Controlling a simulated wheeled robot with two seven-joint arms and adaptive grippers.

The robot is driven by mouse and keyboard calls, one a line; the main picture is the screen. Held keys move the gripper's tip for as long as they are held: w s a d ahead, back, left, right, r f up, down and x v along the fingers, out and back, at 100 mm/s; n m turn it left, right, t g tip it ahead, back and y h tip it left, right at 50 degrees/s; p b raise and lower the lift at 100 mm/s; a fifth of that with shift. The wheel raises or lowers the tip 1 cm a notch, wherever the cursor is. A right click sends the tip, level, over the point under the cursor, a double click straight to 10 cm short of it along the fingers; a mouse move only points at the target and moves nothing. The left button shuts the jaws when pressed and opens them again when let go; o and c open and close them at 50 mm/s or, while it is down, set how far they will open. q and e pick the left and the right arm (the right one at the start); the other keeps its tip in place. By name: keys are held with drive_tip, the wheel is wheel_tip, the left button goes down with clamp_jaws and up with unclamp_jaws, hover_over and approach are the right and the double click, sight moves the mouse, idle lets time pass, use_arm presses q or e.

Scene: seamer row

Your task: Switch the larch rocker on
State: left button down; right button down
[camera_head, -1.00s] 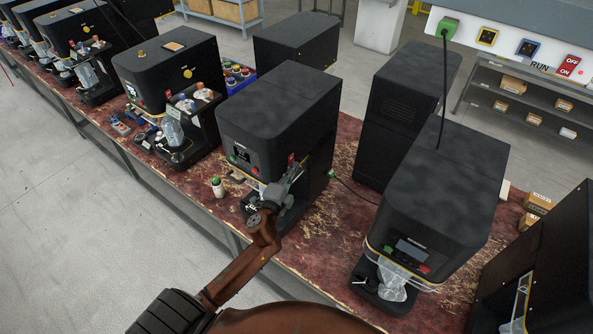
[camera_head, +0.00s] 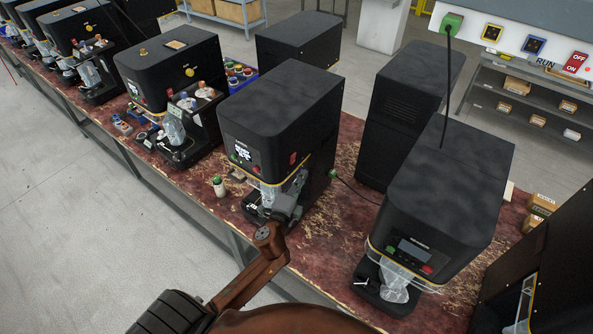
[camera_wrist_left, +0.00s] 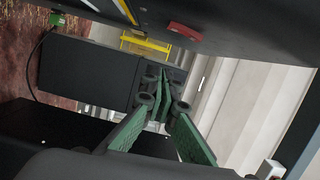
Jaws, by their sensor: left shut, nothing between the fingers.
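A red rocker (camera_head: 292,158) sits on the side of the middle black seamer (camera_head: 280,105). It also shows in the wrist view as a red rocker (camera_wrist_left: 185,32) on a dark panel. I cannot read a name by it, nor tell its position. The seamer's small display (camera_head: 242,148) shows white marks. My left gripper (camera_head: 299,180) is below the rocker, close beside the seamer's front, and apart from the rocker. In the wrist view its green fingers (camera_wrist_left: 163,78) are together with nothing between them. My right gripper is not in view.
A similar seamer (camera_head: 440,190) stands to the right, and another (camera_head: 170,70) to the left. A small white bottle with a green cap (camera_head: 219,187) stands on the red worn bench (camera_head: 325,235). A dark cable hangs over the right seamer.

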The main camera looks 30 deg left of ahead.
use_arm(q)
drive_tip(key=s+d+b, duration=0.1)
drive_tip(key=s, duration=0.7)
drive_tip(key=shift+s+f+b, duration=0.15)
drive_tip(key=shift+b, duration=0.15)
